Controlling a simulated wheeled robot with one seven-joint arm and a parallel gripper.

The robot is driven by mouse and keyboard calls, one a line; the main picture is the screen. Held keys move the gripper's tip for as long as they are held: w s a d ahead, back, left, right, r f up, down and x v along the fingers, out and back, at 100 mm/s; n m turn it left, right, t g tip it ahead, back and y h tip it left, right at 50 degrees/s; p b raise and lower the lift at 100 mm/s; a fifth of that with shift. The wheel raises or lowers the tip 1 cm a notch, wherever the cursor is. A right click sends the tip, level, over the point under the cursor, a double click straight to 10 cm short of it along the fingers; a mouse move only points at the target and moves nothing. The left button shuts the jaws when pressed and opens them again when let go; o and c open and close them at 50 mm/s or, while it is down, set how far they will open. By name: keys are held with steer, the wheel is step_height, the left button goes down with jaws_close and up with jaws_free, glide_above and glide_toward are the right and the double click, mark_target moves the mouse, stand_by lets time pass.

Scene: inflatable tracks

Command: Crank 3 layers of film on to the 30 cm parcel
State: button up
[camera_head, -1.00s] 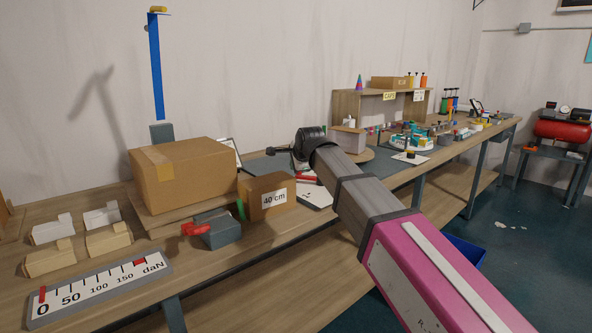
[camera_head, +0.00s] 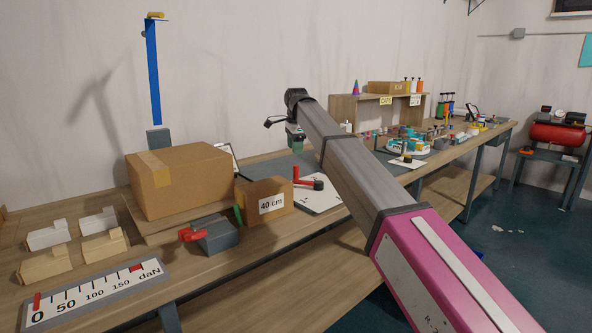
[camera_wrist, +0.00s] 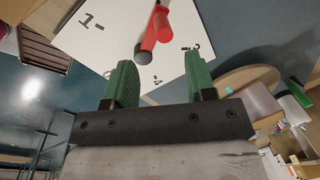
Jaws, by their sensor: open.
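A red crank handle (camera_head: 303,181) with a black end lies over a white numbered board (camera_head: 325,205) on the bench. In the wrist view, the crank (camera_wrist: 156,32) shows beyond my fingertips over the board (camera_wrist: 95,40). My gripper (camera_head: 296,140), with green fingers, is above and behind the crank in the head view. In the wrist view my gripper (camera_wrist: 160,78) is open, with nothing between its fingers. A box marked 40 cm (camera_head: 251,203) stands left of the board. I see no 30 cm label; my arm hides part of the bench behind it.
A large taped carton (camera_head: 180,185), a grey block with a red handle (camera_head: 217,238) and a daN scale (camera_head: 95,292) stand at left. A wooden shelf (camera_head: 345,108) stands farther back. The wrist view shows a round wooden disc (camera_wrist: 242,80) at right.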

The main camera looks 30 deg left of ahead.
steer(key=shift+w+a+r+g+h, duration=0.2)
steer(key=shift+w+r, duration=0.1)
steer(key=shift+w, duration=0.15)
steer(key=shift+w+a+r+g+h, duration=0.15)
steer(key=shift+w+r+g+h, duration=0.1)
steer(key=shift+w, duration=0.2)
steer(key=shift+d+f, duration=0.15)
steer(key=shift+f, duration=0.35)
glide_toward(296, 180)
steer(key=f, duration=0.3)
steer(key=w+f, duration=0.1)
steer(key=f, duration=0.1)
steer(key=shift+a+f, duration=0.3)
steer(key=shift+w, duration=0.1)
jaws_close()
